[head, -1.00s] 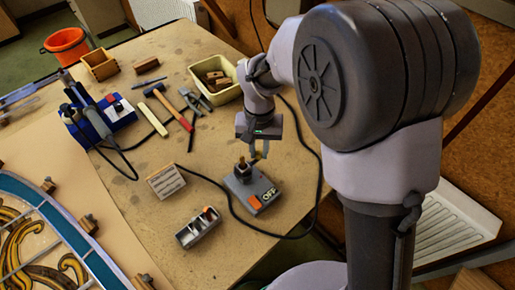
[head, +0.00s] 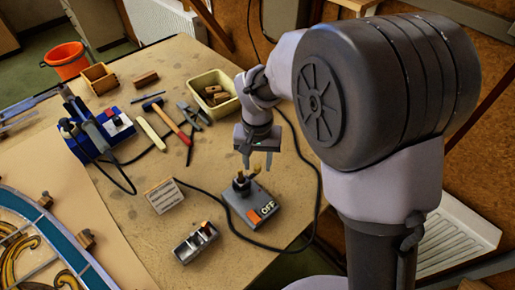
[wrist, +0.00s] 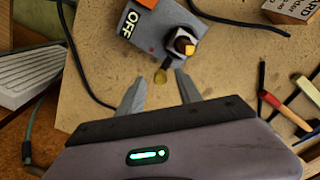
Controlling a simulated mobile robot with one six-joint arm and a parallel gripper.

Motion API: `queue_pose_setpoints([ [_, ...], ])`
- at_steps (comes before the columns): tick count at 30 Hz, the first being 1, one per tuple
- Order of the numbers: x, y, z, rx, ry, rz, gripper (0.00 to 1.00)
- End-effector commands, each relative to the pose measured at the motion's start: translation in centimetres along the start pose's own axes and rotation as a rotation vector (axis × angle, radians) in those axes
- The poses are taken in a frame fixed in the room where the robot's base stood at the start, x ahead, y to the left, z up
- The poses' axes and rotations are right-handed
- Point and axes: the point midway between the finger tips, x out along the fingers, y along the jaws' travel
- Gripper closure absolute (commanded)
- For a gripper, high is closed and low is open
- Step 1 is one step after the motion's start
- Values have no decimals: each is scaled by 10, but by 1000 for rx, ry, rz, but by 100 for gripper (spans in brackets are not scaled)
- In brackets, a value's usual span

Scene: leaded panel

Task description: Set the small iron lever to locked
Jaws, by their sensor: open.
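The small iron's grey box (head: 250,205) stands on the workbench, with an OFF label and an orange part on its top. It also shows in the wrist view (wrist: 165,25), near the top. A dark round socket with a yellow-orange centre (wrist: 183,45) is at its near end. My gripper (head: 257,163) is open and points down over the box's far end. Contact cannot be told.
A tray with compartments (head: 190,248) and a written card (head: 161,196) lie left of the box. A black cable (head: 228,222) loops around it. The bench edge is close on the right.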

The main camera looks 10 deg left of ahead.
Motion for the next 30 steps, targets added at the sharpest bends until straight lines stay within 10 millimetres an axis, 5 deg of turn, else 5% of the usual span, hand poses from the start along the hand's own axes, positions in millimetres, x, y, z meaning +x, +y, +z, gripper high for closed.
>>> queue_pose_setpoints([
  [9,-108,0,-1,1,4,-2,58],
  [15,-153,0,0,1,2,-1,58],
  [30,-164,0,0,2,0,-1,58],
])
